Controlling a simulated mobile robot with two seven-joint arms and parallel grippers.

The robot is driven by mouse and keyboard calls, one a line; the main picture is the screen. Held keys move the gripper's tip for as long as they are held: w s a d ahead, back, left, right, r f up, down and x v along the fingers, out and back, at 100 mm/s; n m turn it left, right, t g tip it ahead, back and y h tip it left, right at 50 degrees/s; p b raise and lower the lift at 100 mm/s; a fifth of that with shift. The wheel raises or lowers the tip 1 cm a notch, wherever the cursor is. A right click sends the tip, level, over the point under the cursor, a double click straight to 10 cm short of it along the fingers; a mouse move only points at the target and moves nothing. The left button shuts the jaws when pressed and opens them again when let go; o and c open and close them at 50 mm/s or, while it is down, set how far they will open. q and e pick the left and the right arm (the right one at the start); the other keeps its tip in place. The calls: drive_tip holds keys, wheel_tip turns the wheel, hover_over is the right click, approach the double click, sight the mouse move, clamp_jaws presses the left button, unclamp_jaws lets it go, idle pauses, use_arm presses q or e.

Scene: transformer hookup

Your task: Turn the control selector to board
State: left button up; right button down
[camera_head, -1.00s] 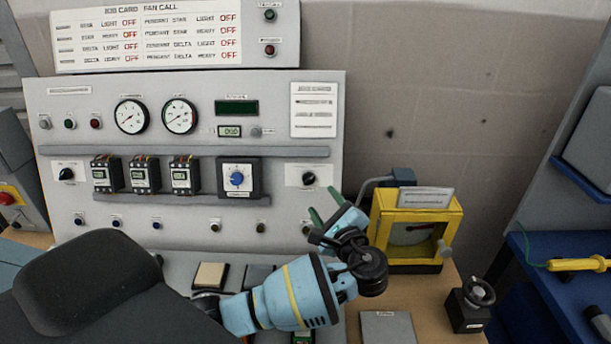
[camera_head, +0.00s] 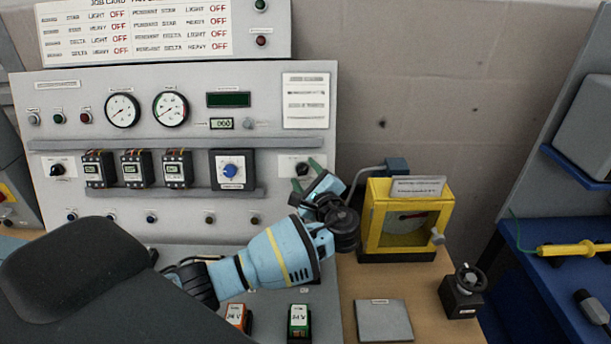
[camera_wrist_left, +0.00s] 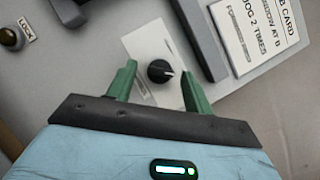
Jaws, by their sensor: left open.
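A black rotary knob (camera_head: 302,168) on a white plate is at the right side of the grey panel. In the left wrist view the knob (camera_wrist_left: 160,71) has a pale pointer line aimed to the right; its label is too blurred to read. My left gripper (camera_head: 306,175) has green fingers and is open in front of this knob. In the left wrist view the knob appears between the two fingertips, and I cannot tell whether they touch it. A similar black knob (camera_head: 57,170) is at the panel's left. My right gripper is not in view.
A shelf edge (camera_head: 180,147) juts out near the knob. A small crank box (camera_head: 462,291) is at the bench's right.

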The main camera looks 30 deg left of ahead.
use_arm(q)
drive_tip(key=shift+w+a, duration=0.1)
drive_tip(key=shift+a, duration=0.05)
drive_tip(key=shift+c, duration=0.3)
drive_tip(key=c, duration=0.9)
